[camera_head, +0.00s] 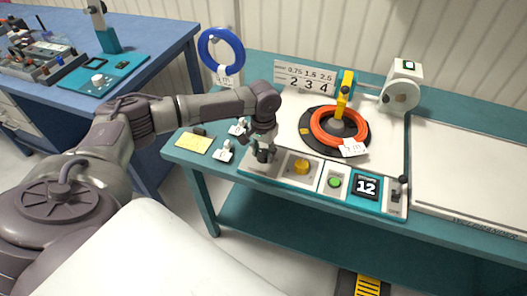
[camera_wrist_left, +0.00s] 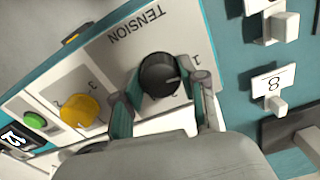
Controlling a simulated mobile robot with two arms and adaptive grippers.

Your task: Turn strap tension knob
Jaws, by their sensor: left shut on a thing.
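The strap tension knob (camera_wrist_left: 159,74) is a round black knob with a pale pointer line, on a white panel marked TENSION in the left wrist view. My left gripper (camera_wrist_left: 162,88) has one finger on each side of the knob and is shut on it. In the head view my left gripper (camera_head: 264,150) reaches down to the left end of the machine's front panel and hides the knob. My right gripper is not in view.
Beside the tension panel are a yellow knob (camera_head: 301,167), a green button (camera_head: 334,182) and a display reading 12 (camera_head: 367,187). An orange cable coil (camera_head: 339,127) lies on the black turntable behind. A blue coil (camera_head: 221,51) hangs at the back.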

